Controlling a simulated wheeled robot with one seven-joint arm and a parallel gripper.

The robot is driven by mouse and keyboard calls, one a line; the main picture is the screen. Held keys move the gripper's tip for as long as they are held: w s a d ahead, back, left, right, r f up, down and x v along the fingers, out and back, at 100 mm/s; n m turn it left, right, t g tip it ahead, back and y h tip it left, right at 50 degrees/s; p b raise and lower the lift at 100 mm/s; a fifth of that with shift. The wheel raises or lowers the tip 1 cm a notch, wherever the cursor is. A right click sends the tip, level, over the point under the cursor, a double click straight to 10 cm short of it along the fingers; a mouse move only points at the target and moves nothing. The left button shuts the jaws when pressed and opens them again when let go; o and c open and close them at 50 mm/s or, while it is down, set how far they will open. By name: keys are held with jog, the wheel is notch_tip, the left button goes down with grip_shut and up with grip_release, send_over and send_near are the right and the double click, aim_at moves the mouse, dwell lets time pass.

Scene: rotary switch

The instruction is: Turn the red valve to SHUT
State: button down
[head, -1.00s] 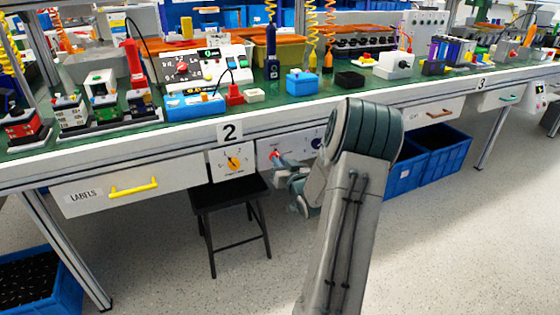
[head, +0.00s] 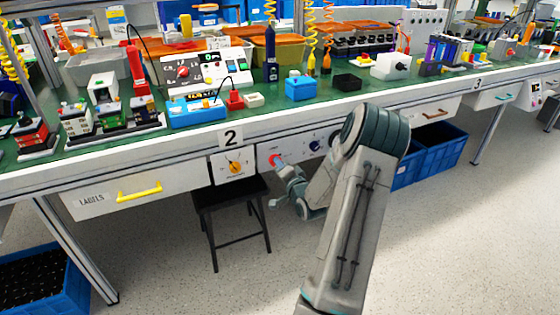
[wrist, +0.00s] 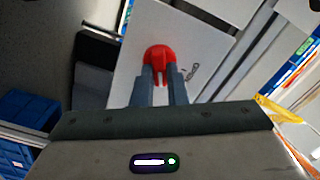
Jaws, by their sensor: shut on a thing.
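The red valve (wrist: 160,56) is on a white panel (wrist: 205,50) in the wrist view. My gripper (wrist: 160,85) has its two grey fingers on either side of the valve's red handle and is shut on it. In the head view the red valve (head: 273,160) shows as a small red spot at the tip of my gripper (head: 281,166), on the panel under the bench edge. My fingers and wrist cover part of it there. The panel's lettering near the valve is too small and partly hidden to read, so I cannot tell the valve's setting.
A black stool (head: 232,197) stands below. A drawer with a yellow handle (head: 139,190) is further left. Blue crates (head: 430,155) stand right.

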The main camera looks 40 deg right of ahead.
jog(key=m+p, duration=0.2)
jog(key=m, duration=0.3)
jog(key=shift+f+p, duration=0.1)
jog(key=shift+p, duration=0.3)
jog(key=shift+m, duration=0.4)
jog(key=c, duration=1.4)
grip_release()
jog(key=shift+s, duration=0.1)
jog(key=shift+c, duration=0.2)
jog(key=p+v, duration=0.2)
jog(key=v, duration=1.1)
jog(key=shift+s+a, duration=0.15)
jog(key=shift+s, duration=0.2)
